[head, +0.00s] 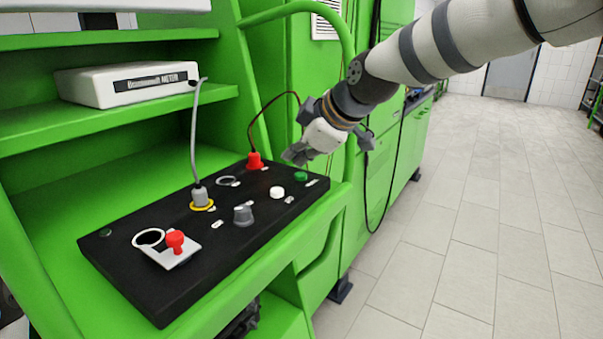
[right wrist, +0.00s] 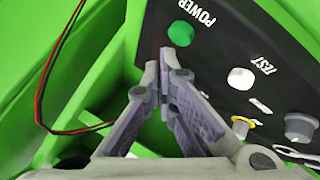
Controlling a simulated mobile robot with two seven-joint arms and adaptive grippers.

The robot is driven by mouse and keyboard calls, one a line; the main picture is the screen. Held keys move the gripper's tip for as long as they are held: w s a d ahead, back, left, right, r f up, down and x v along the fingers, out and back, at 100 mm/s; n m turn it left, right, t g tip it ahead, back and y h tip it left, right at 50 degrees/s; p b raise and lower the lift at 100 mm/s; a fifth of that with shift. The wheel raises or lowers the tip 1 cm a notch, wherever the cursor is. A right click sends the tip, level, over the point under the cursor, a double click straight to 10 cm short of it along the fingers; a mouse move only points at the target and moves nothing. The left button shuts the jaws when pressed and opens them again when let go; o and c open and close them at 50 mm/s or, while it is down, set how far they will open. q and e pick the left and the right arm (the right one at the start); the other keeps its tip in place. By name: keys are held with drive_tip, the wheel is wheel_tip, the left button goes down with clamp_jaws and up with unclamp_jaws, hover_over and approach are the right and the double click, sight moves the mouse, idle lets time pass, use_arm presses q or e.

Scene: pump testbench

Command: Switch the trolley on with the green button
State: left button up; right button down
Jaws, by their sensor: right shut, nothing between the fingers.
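The green button (head: 300,176) sits at the far right corner of the black control panel (head: 215,250) on the green trolley (head: 190,35). In the right wrist view the green button (right wrist: 180,34) lies beside the word POWER, just beyond my fingertips. My right gripper (head: 300,155) is above the panel's far edge, near the button and apart from it in the picture. In the right wrist view its fingers (right wrist: 160,65) are shut and hold nothing. My left gripper is not in view.
Near the button are a white button (head: 277,192), a red plug (head: 255,161) with a cable and a grey knob (head: 243,215). A grey plug (head: 200,194) and red switch (head: 175,240) are farther left. A white meter (head: 130,84) stands on the shelf. The floor (head: 460,220) at right is clear.

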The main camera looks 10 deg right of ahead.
sight(298, 176)
drive_tip(key=shift+f, duration=0.15)
idle(0.4)
drive_tip(key=shift+f, duration=0.3)
drive_tip(key=shift+f, duration=0.45)
idle(0.4)
drive_tip(key=shift+r, duration=0.95)
wheel_tip(298, 176, up, 6)
drive_tip(key=shift+f, duration=0.1)
